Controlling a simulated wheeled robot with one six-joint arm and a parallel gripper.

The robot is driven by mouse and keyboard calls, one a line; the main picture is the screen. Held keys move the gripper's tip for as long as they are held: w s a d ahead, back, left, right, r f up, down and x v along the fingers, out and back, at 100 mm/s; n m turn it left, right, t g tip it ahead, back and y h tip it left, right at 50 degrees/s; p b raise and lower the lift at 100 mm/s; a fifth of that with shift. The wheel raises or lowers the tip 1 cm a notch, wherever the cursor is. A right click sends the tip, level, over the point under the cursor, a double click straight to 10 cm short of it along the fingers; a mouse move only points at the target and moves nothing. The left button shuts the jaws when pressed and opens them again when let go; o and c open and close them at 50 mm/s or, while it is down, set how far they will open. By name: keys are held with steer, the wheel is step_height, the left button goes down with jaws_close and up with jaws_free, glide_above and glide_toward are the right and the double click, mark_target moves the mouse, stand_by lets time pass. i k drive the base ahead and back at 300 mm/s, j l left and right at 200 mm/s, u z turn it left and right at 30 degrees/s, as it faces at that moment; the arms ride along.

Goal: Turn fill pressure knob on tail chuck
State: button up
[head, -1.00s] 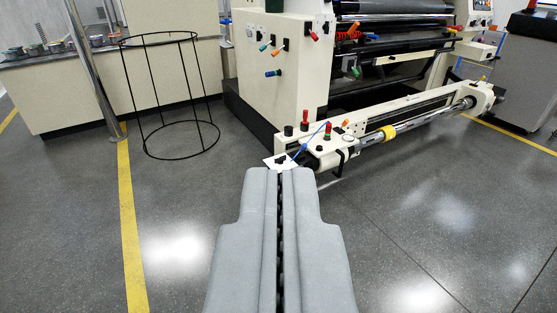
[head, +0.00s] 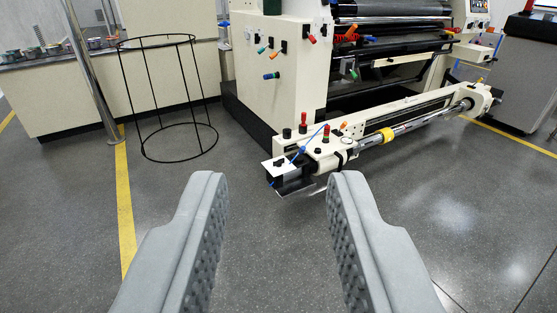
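The low cream roll-stand beam (head: 400,123) runs from centre to right along the front of the machine. At its near left end is a dark block with a white plate (head: 268,169) and a small black knob (head: 279,162) on top; a blue tube runs up from it. I cannot read any label, so I cannot tell which knob is the fill pressure one. Another black knob (head: 287,133) and two red-topped controls (head: 303,122) (head: 326,132) stand close behind. My gripper (head: 277,182) is open and empty, its fingers apart in the foreground, short of the beam's end.
A black wire hoop stand (head: 146,100) stands on the floor at left, beside a metal post (head: 92,72). The machine's cream side cabinet (head: 300,85) carries coloured handles. A steel shaft with a yellow collar (head: 387,135) lies along the beam. The floor ahead is clear.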

mark_target(277, 162)
steer(key=i+l, duration=0.2)
steer(key=i, duration=0.55)
steer(key=i+l+z, duration=0.1)
steer(key=i, duration=0.65)
steer(key=i+l, duration=0.25)
steer(key=i, duration=0.5)
